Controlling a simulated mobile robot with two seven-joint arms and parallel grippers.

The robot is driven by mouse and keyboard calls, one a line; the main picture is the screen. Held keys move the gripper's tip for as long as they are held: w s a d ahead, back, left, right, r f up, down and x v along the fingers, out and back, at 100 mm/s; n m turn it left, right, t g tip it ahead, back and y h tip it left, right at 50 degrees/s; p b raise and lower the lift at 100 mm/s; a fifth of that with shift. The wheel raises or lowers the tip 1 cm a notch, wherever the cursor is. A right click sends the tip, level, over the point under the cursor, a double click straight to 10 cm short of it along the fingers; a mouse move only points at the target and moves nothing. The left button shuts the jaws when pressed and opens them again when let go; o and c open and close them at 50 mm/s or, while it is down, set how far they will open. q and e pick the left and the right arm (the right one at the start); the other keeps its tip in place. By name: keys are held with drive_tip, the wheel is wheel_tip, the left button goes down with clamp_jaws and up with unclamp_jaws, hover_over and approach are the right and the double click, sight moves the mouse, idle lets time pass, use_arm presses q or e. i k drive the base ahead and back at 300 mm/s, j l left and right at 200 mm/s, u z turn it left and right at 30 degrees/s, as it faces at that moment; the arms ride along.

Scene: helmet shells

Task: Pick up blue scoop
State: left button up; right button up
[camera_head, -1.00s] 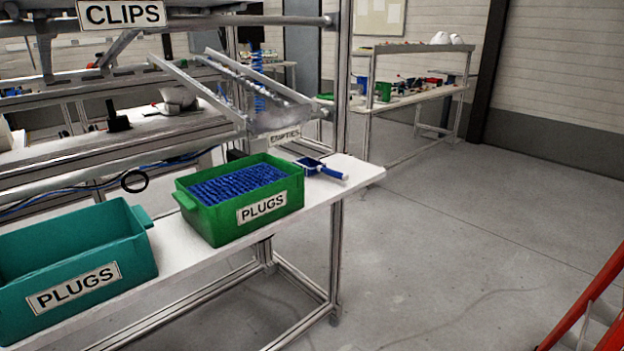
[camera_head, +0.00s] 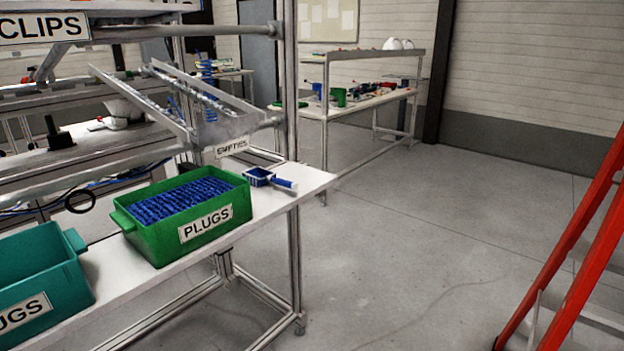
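The blue scoop (camera_head: 262,177) lies on the white shelf top near its right end, just right of and behind the green PLUGS bin. Its square head is at the left, and its handle (camera_head: 284,184) points right with a white part between. The green bin (camera_head: 190,232) is full of blue plugs (camera_head: 182,199). Neither of my grippers is in the view.
A teal PLUGS bin (camera_head: 70,285) stands at the lower left. A sloped metal chute (camera_head: 215,128) hangs above the scoop, and a rack post (camera_head: 290,90) rises behind it. A red ladder (camera_head: 585,255) stands at the right. The floor (camera_head: 420,240) between is clear.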

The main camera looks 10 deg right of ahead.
sight(273, 181)
drive_tip(key=i+l, duration=0.4)
drive_tip(key=i, duration=0.15)
drive_tip(key=i+l+u, duration=0.15)
drive_tip(key=u, duration=0.2)
drive_tip(key=i+l+u, duration=0.35)
drive_tip(key=k+j, duration=0.1)
